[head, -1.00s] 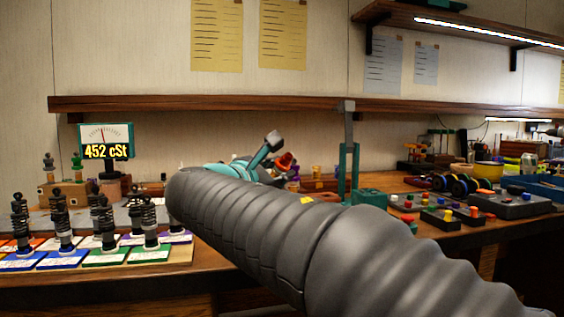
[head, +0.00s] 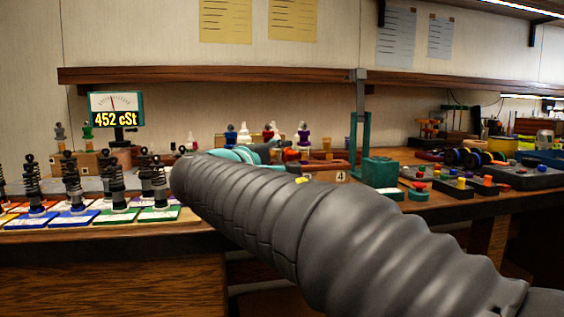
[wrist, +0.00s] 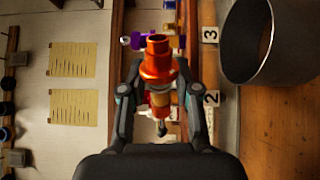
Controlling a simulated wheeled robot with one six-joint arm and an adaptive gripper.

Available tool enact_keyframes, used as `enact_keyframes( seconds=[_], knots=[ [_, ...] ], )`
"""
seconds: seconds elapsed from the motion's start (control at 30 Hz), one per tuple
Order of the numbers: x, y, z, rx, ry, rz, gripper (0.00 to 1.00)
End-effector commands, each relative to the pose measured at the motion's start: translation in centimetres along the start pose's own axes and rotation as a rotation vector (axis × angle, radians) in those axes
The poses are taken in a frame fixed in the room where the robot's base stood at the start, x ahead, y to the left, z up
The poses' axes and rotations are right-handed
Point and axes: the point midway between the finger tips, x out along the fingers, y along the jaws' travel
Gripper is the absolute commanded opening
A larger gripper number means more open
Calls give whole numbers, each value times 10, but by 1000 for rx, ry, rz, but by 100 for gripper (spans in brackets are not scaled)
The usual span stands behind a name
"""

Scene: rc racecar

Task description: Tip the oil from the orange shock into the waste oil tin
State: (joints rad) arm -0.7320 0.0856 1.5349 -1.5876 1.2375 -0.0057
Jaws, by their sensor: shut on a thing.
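The orange shock body (wrist: 157,62) is between the two dark fingers of my gripper (wrist: 158,82) in the wrist view, and the gripper is shut on it. Its open round end faces the top of that view. In the head view a small orange part (head: 290,155) shows just beyond my arm, which hides most of the gripper. A wide, open metal tin (wrist: 232,62) stands to the right of the shock in the wrist view, apart from it. I see no label on it, and its contents are not clear.
Several black coil shocks (head: 74,185) stand on coloured cards at the left of the bench. A gauge (head: 116,108) reads 452 cSt.

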Motion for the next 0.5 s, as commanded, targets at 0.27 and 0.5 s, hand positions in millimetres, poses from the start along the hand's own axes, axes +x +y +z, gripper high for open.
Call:
enact_keyframes(
  seconds=[0.27, 0.5],
  knots=[
    [0, -5, 1, 145, 0, 2, 0],
    [0, -5, 2, 273, 0, 1, 0]
  ],
)
